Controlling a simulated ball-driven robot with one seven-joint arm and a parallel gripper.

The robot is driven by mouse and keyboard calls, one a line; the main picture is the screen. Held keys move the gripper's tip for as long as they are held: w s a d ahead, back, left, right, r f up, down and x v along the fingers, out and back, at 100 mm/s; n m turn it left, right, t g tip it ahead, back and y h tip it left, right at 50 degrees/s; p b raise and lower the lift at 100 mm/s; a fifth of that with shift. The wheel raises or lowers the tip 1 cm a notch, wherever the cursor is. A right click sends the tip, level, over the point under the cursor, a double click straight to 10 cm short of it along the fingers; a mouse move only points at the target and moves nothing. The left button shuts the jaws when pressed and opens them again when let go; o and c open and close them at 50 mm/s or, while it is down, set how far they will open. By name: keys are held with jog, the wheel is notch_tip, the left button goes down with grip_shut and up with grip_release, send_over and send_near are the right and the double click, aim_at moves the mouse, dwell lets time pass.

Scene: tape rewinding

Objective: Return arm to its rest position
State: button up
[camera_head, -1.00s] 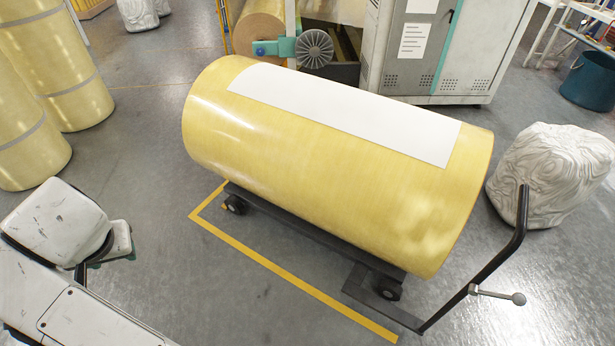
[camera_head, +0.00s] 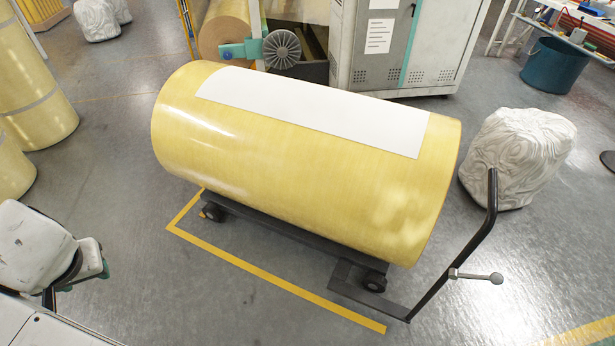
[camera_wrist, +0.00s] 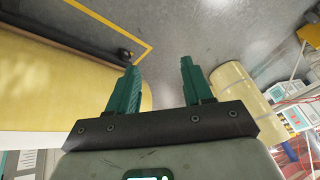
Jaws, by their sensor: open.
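My gripper (camera_wrist: 157,90) shows in the wrist view with its two green fingers spread apart and nothing between them. Beyond the fingers lies bare grey floor. In the head view my arm is at the lower left, and only a small green part of the gripper (camera_head: 100,270) shows there. A large yellow tape roll (camera_head: 300,165) with a white sheet (camera_head: 315,110) on top lies on a dark cart (camera_head: 290,240). My arm is to the left of the roll and apart from it.
Several yellow rolls (camera_head: 35,85) stand at the left. A grey cabinet (camera_head: 440,50) and a blue bin (camera_head: 556,66) are behind. Floor between my arm and the cart is clear.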

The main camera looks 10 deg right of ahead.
jog(key=d+f+m+h, duration=0.1)
jog(key=d+f, duration=0.4)
jog(key=d, duration=0.6)
jog(key=d+f, duration=0.5)
jog(key=d, duration=0.5)
jog(key=d+f+m+h, duration=0.1)
jog(key=d+f, duration=0.5)
jog(key=d, duration=0.5)
jog(key=s+d+f+m+g, duration=0.1)
jog(key=s+d+f, duration=0.1)
jog(key=s+d, duration=0.35)
jog(key=s+d+f, duration=0.1)
jog(key=s+d, duration=0.1)
jog(key=d, duration=0.7)
jog(key=s+d+m+g+h, duration=0.1)
jog(key=s+d, duration=1.1)
jog(key=s, duration=0.3)
jog(key=shift+s+d+r+h, duration=0.15)
jog(key=shift+s+d+h, duration=0.2)
jog(key=shift+h, duration=0.05)
jog(key=shift+c, duration=0.3)
